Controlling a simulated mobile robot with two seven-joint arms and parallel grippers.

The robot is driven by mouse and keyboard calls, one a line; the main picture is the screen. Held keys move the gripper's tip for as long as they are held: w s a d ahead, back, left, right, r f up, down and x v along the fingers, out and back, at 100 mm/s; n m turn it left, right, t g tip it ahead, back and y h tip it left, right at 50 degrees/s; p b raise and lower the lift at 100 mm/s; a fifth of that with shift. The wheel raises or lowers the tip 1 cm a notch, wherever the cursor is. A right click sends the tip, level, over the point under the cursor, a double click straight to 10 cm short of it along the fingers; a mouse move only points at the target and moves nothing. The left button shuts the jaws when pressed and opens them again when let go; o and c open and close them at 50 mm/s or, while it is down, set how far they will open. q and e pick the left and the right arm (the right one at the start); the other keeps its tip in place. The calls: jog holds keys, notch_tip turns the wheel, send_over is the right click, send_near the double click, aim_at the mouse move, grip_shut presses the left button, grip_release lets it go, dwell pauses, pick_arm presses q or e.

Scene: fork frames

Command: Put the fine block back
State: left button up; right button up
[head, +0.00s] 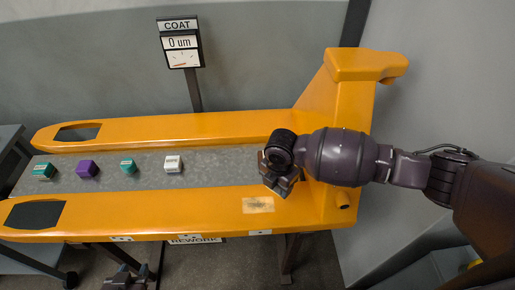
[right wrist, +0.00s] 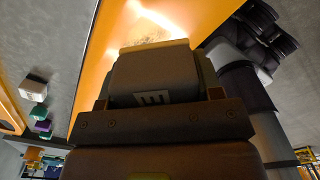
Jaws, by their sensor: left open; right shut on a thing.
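My right gripper (head: 282,184) is over the right end of the orange fork frame, near a pale worn patch (head: 258,205) on its near arm. It is shut on a dark grey block, which fills the middle of the right wrist view (right wrist: 155,75) and has a small pale label with dark bars. I cannot tell from the label whether this is the fine block. In the right wrist view the worn patch (right wrist: 150,44) lies just beyond the block; contact cannot be told. My left gripper (head: 125,280) is open at the bottom edge of the head view, partly cut off.
On the grey strip between the orange arms (head: 200,125) stand a green block (head: 43,171), a purple block (head: 87,169), another green block (head: 128,166) and a white block (head: 173,164). The strip right of the white block is bare. A COAT gauge (head: 182,50) reads 0 um.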

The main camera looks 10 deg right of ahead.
jog(key=m, duration=0.3)
jog(key=shift+s+d, duration=0.15)
jog(key=shift+d, duration=0.05)
jog(key=m, duration=0.2)
jog(key=shift+s+d+r+m, duration=0.1)
jog(key=shift+s+r+m, duration=0.15)
jog(key=shift+m, duration=0.05)
jog(key=r+m, duration=0.1)
jog(key=m, duration=0.3)
jog(key=shift+s+r, duration=0.15)
jog(key=shift+r, duration=0.25)
pick_arm(q)
jog(key=w+f+b, duration=0.1)
jog(key=b, duration=0.2)
jog(key=shift+f, duration=0.2)
pick_arm(e)
jog(key=d+r+m, duration=0.8)
jog(key=r+m, duration=0.5)
jog(key=m, duration=0.3)
jog(key=shift+w+d+r+m, duration=0.15)
jog(key=shift+w+d+m, duration=0.15)
jog(key=shift+w+d, duration=0.1)
